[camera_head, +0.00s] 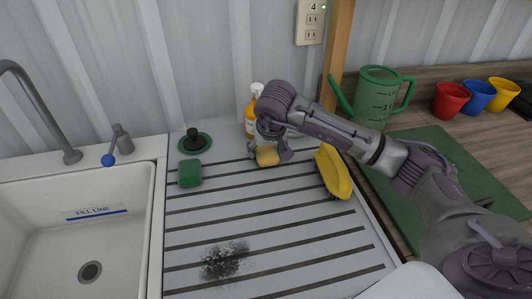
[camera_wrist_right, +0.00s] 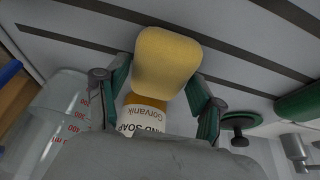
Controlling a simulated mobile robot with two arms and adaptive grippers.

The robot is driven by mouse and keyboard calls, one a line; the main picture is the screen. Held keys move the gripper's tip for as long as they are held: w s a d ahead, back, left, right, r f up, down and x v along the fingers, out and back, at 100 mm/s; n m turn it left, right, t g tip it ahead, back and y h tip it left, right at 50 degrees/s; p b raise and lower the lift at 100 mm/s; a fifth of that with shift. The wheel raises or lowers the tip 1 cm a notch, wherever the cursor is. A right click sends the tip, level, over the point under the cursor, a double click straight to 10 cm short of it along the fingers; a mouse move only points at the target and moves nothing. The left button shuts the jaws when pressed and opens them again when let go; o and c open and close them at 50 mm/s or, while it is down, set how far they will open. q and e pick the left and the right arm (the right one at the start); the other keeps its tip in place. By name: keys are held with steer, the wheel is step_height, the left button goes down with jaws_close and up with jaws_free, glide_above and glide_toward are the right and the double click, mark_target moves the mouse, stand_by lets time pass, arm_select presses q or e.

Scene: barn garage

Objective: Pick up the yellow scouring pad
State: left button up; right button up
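The yellow scouring pad (camera_head: 267,157) is at the back of the grooved drainboard (camera_head: 215,225), below the gripper on my right arm. It fills the gap between the fingertips in the right wrist view (camera_wrist_right: 168,62). My right gripper (camera_head: 268,153) points down, with one finger at each side of the pad. Both green-lined fingers (camera_wrist_right: 160,75) appear to touch its sides, so it looks shut on the pad. I cannot tell whether the pad is clear of the board. My left gripper is not in view.
An orange soap bottle (camera_head: 250,118) stands close behind my right gripper. A green pad (camera_head: 190,174) and a dark plunger-like stopper (camera_head: 194,141) are to the left. The sink (camera_head: 75,235) is at left; the front of the board is clear except for a dark smudge.

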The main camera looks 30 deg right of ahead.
steer(key=c, duration=0.5)
steer(key=shift+o, duration=0.2)
